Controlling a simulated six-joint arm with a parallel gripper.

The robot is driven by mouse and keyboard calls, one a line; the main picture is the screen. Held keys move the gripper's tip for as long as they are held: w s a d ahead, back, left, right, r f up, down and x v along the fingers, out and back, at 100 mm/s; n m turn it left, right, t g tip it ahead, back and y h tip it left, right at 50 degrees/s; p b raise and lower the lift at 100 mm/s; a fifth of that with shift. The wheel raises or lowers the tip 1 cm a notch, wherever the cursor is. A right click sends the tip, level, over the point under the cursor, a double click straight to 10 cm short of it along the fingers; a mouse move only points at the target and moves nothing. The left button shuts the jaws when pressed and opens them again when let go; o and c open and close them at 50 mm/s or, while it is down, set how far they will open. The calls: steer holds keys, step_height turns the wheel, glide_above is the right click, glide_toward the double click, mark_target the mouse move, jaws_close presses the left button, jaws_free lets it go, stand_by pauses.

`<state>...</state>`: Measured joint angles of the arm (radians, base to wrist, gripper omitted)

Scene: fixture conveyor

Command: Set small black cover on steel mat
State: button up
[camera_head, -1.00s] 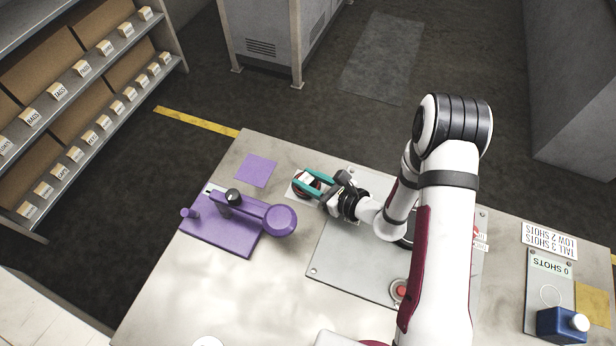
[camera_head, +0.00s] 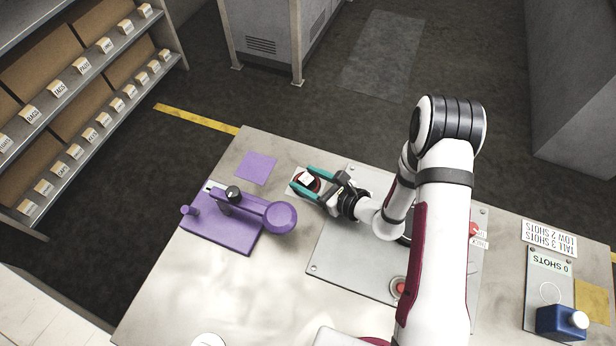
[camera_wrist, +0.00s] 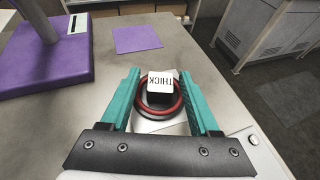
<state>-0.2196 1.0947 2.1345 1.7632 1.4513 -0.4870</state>
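My gripper (camera_head: 302,177) has its two teal fingers spread. In the wrist view (camera_wrist: 160,74) they stand on either side of a dark block (camera_wrist: 160,93) with a white top marked THICK. A red ring (camera_wrist: 175,107) and a black ring (camera_wrist: 146,112) lie around the block, between the fingers, with gaps to both. Nothing is clamped. A small black round cap-like piece (camera_head: 233,192) sits on the purple fixture, left of my gripper; I cannot tell if it is the cover. A grey metal plate (camera_head: 330,255) lies under my arm; I cannot tell if it is the steel mat.
The purple fixture (camera_head: 205,233) has an arm with a round end (camera_head: 281,218) near my gripper. A flat purple square (camera_head: 257,168) lies behind it. A red button (camera_head: 399,287) is on the plate. A blue box (camera_head: 560,323) stands at right.

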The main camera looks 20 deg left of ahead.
steer(key=shift+o, duration=0.4)
steer(key=shift+w, duration=0.15)
steer(key=shift+d, duration=0.2)
steer(key=v, duration=0.7)
steer(key=shift+a+r, duration=0.1)
steer(key=shift+r, duration=0.35)
steer(key=s+d+r+n+g+h, duration=0.1)
steer(key=s+r+n+g, duration=0.7)
steer(key=s+r+n, duration=0.65)
steer(key=s+d+r+n+t+h, duration=0.1)
steer(key=s+d+h, duration=0.2)
steer(key=d+h, duration=0.2)
steer(key=s+d+r+n+t+h, duration=0.1)
steer(key=s+d+r+t+h, duration=0.1)
steer(key=d, duration=0.8)
steer(key=s+h, duration=0.1)
steer(key=h, duration=0.1)
steer(key=shift+r+h, duration=0.2)
steer(key=shift+h, duration=0.2)
steer(key=shift+w, duration=0.1)
